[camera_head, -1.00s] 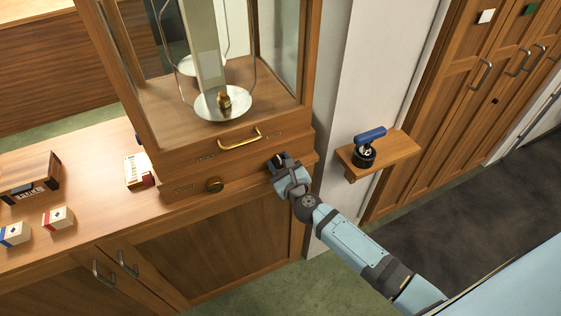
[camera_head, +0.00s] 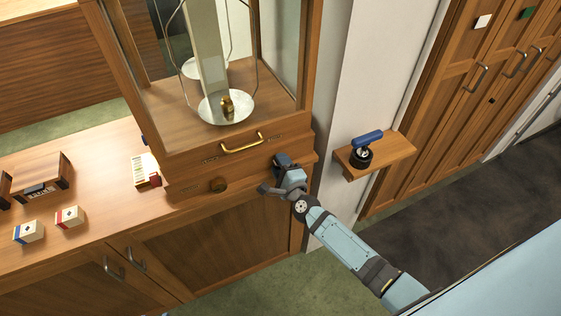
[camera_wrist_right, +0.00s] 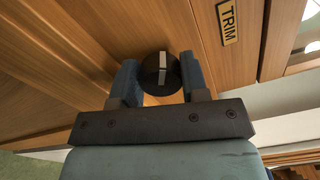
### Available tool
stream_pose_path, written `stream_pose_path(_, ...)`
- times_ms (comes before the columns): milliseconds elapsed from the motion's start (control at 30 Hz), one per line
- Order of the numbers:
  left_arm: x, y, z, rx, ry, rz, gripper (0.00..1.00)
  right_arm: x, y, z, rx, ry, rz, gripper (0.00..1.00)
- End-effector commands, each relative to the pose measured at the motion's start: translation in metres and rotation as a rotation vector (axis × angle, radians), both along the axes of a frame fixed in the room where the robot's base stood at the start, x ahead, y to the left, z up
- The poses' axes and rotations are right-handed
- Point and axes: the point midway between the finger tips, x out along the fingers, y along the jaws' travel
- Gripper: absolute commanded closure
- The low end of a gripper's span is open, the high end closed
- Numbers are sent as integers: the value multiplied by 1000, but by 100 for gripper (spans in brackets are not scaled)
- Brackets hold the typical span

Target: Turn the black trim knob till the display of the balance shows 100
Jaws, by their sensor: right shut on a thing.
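The black trim knob (camera_wrist_right: 158,70) has a white line that runs nearly upright in the right wrist view. The fingers of my right gripper (camera_wrist_right: 161,80) are closed on its two sides. A plate reading TRIM (camera_wrist_right: 229,21) is beside it. In the head view my right gripper (camera_head: 273,175) is at the right end of the balance's wooden base (camera_head: 195,182), and the knob is hidden there. The balance's glass case (camera_head: 283,45) holds a metal pan (camera_head: 241,112) with a brass weight (camera_head: 227,105). I cannot make out the display. My left gripper is out of view.
Small boxes (camera_head: 68,217) lie on the counter at left. A wall shelf (camera_head: 390,151) at right holds a blue-handled stamp (camera_head: 367,139).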

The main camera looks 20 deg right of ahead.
Motion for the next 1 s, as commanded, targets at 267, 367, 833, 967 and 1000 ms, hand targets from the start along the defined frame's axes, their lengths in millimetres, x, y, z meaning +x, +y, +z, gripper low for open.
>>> stream_pose_path(267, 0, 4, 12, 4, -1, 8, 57, -1, 1, 0, -263, -2, 1, 83)
stream_pose_path(367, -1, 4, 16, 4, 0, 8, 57, -1, 1, -1, -358, -4, 1, 83)
stream_pose_path(833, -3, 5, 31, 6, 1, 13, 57, 0, 0, -3, -788, -13, 1, 83)
stream_pose_path(967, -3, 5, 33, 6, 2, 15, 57, 0, 0, -3, -884, -16, 1, 83)
stream_pose_path(1000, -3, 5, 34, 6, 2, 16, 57, 0, 0, -3, -910, -17, 1, 83)
